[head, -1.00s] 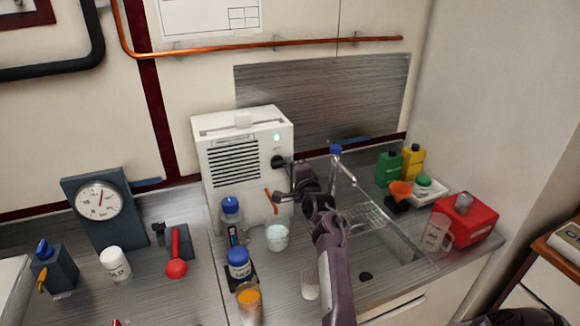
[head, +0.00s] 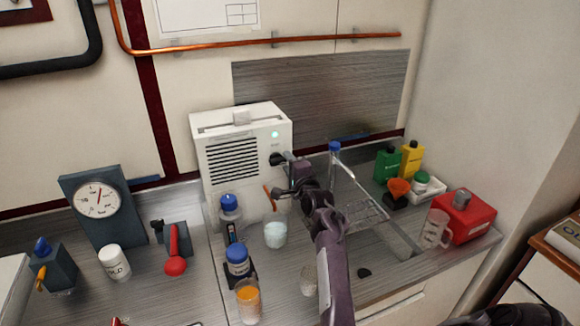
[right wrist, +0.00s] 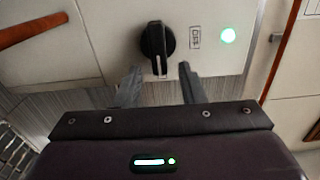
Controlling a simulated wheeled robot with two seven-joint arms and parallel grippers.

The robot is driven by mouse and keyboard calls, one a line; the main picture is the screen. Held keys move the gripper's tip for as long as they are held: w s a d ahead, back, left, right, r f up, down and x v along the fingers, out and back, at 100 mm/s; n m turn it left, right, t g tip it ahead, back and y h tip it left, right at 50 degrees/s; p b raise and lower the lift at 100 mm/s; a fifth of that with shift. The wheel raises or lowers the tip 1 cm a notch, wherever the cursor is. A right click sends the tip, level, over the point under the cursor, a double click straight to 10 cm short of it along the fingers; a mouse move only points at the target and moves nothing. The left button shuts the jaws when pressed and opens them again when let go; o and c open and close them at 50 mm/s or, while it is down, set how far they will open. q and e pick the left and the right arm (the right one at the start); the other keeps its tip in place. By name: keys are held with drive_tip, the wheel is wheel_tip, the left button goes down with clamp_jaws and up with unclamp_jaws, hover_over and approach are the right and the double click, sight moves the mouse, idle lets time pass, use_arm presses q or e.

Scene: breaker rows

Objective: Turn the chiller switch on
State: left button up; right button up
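The chiller (head: 205,160) is a white box with dark vent slots on the bench against the back wall. Its switch, a black rotary knob (head: 276,159), is on the right of its front, below a lit green lamp (head: 275,134). In the head view the gripper (head: 288,163) partly overlaps the knob. My left gripper is out of view.
A blue-capped bottle (head: 230,212), a beaker (head: 275,235) and a blue-lidded jar (head: 238,262) stand before the chiller. A sink with a wire rack (head: 365,212) lies to its right. A gauge (head: 97,199) stands at left, and a red box (head: 470,222) at right.

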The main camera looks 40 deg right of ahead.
drive_tip(key=b+v, duration=0.2)
drive_tip(key=v, duration=0.5)
drive_tip(key=shift+s, duration=0.4)
